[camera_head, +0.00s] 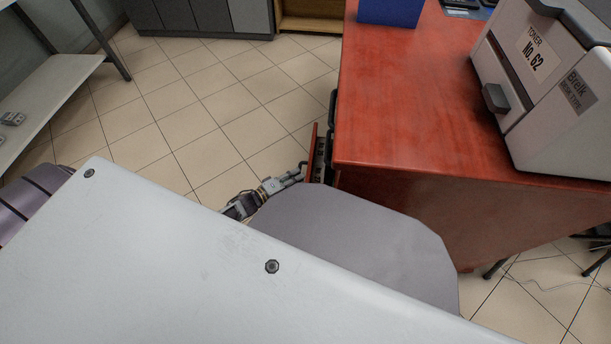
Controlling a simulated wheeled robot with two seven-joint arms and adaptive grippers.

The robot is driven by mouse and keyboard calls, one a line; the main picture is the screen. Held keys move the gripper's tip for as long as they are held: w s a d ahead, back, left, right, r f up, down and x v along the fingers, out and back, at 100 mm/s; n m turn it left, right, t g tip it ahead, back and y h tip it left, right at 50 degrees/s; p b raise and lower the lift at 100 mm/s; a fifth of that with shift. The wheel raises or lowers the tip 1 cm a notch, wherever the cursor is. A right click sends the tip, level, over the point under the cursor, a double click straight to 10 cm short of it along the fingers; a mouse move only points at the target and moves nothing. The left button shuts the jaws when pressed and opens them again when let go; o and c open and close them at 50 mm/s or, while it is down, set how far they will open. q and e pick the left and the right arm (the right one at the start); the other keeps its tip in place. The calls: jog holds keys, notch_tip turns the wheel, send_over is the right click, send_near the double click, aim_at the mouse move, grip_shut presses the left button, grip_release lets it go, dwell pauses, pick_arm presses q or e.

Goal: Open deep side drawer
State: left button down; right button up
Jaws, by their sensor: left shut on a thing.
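The red-brown wooden desk (420,90) stands at the right, with its drawer side facing left. A drawer front (312,150) sticks out a little from that side, with a narrow dark gap behind it. My left gripper (301,172) is at the outer face of this drawer front, shut on its handle. The handle is small here and mostly hidden by the fingers. My own grey body parts cover the lower picture and hide the floor below the gripper. My right gripper is not in view.
A grey-white printer (545,85) and a blue box (391,12) stand on the desk. A dark handle (332,110) sits farther along the desk's side. The tiled floor (215,110) left of the drawer is clear. A white shelf (50,95) stands far left.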

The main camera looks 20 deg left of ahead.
pick_arm(q)
jog(key=s+a, duration=0.3)
jog(key=a, duration=0.8)
jog(key=s+a, duration=0.3)
jog(key=a, duration=0.7)
jog(key=shift+s+a, duration=0.15)
jog(key=shift+a, duration=0.25)
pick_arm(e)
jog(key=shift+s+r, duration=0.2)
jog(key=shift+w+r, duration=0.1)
pick_arm(q)
jog(key=c, duration=1.5)
grip_release()
jog(key=shift+o, duration=0.2)
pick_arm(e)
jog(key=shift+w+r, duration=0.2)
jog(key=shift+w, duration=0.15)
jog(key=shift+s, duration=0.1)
